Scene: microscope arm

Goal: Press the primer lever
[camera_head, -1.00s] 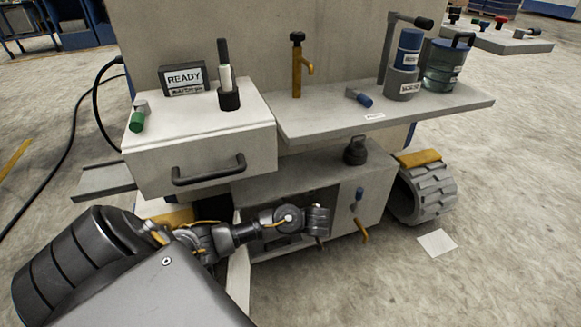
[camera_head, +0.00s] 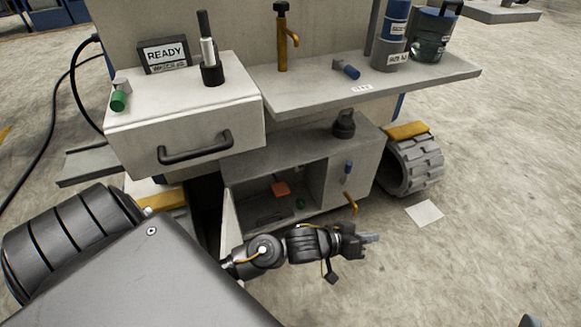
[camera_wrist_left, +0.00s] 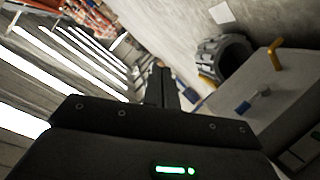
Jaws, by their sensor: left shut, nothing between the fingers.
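Which part is the primer lever is not labelled. A yellow lever (camera_head: 351,203) hangs low on the lower cabinet's front, below a blue handle (camera_head: 347,168). In the left wrist view, the yellow lever (camera_wrist_left: 276,58) and blue handle (camera_wrist_left: 250,104) show at the right. Inside the cabinet's open bay are an orange-red piece (camera_head: 281,189) and a small green piece (camera_head: 300,204). My left gripper (camera_head: 372,238) is shut and empty, pointing right, below and slightly right of the yellow lever in the picture, apart from it. Its fingers (camera_wrist_left: 160,86) also show in the wrist view. My right gripper is not seen.
A drawer box (camera_head: 190,125) with a black handle overhangs at left. A shelf (camera_head: 420,85) with a yellow tap (camera_head: 282,40) and blue containers juts out above. A ridged wheel (camera_head: 413,168) stands right of the cabinet.

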